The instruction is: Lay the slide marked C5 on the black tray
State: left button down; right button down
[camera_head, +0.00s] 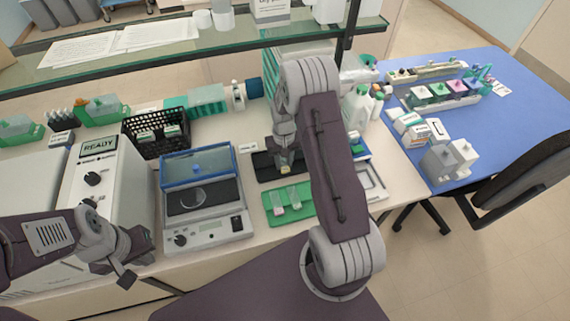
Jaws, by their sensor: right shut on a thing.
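My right gripper (285,164) reaches down over the black tray (264,168) in the middle of the bench. It is shut on a slide (285,170), of which only a small pale end shows at the fingertips. The marking on it is too small to read, and I cannot tell whether it touches the tray. The forearm hides the tray's right part. My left gripper (137,262) is open and empty at the front left, before the white READY machine.
A green tray (300,208) with slides lies just in front of the black tray. A glass shelf (200,50) spans the back. Bottles (358,106) stand behind right.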

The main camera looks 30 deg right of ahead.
jog(key=shift+w+d+f+b, duration=0.15)
jog(key=shift+w+f+b, duration=0.1)
jog(key=shift+w, duration=0.2)
jog(key=shift+w+d+f+b, duration=0.1)
jog(key=shift+w+d+f, duration=0.1)
jog(key=shift+w, duration=0.2)
jog(key=shift+w+d+f, duration=0.1)
jog(key=shift+w+f, duration=0.2)
jog(key=shift+w, duration=0.5)
jog(key=shift+f+b, duration=0.25)
jog(key=shift+b, duration=0.1)
jog(key=c, duration=1)
grip_release()
jog(key=shift+r, duration=0.1)
notch_tip(320, 180, up, 9)
jog(key=shift+b, duration=0.7)
